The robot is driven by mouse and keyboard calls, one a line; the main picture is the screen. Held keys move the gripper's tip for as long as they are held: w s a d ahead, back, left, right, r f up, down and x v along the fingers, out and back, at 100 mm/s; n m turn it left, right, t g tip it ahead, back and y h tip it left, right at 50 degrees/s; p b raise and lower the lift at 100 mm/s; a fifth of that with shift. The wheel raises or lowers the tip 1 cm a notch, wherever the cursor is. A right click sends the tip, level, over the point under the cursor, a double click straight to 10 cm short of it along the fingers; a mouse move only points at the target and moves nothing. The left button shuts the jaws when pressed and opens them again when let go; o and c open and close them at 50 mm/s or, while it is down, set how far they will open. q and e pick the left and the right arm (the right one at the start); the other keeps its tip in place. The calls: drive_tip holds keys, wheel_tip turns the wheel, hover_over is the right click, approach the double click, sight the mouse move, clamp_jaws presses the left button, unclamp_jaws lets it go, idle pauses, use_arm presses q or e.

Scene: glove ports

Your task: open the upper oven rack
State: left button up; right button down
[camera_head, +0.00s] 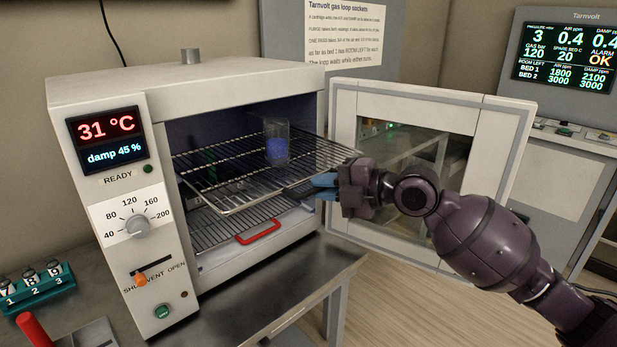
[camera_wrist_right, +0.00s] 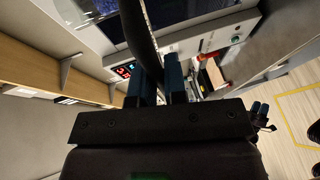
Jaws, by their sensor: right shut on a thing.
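The white oven stands with its door (camera_head: 405,93) swung wide open to the right. The upper rack (camera_head: 235,165) is a wire shelf, and its front right part sticks out past the oven opening. A clear beaker with blue contents (camera_head: 277,150) stands upright on it. My right gripper (camera_head: 322,186) is at the rack's front edge, with its blue fingers shut on the upper rack's handle. In the right wrist view a dark bar (camera_wrist_right: 146,50) runs between the two fingers (camera_wrist_right: 158,85). My fingers hide most of the handle.
A lower rack (camera_head: 215,228) with a red handle (camera_head: 258,232) sits below, inside the oven. The oven's control panel (camera_head: 125,200) is on the left. The open door stands behind my right forearm. A teal numbered holder (camera_head: 35,287) stands at the far left.

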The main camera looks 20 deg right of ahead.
drive_tip(key=shift+s+d+r, duration=0.2)
drive_tip(key=shift+s+d, duration=0.1)
drive_tip(key=shift+s, duration=0.3)
drive_tip(key=c, duration=1.2)
unclamp_jaws()
drive_tip(key=shift+f, duration=0.15)
drive_tip(key=shift+s, duration=0.1)
drive_tip(key=v, duration=1)
drive_tip(key=shift+s+d+b, duration=0.25)
drive_tip(key=shift+b, duration=0.1)
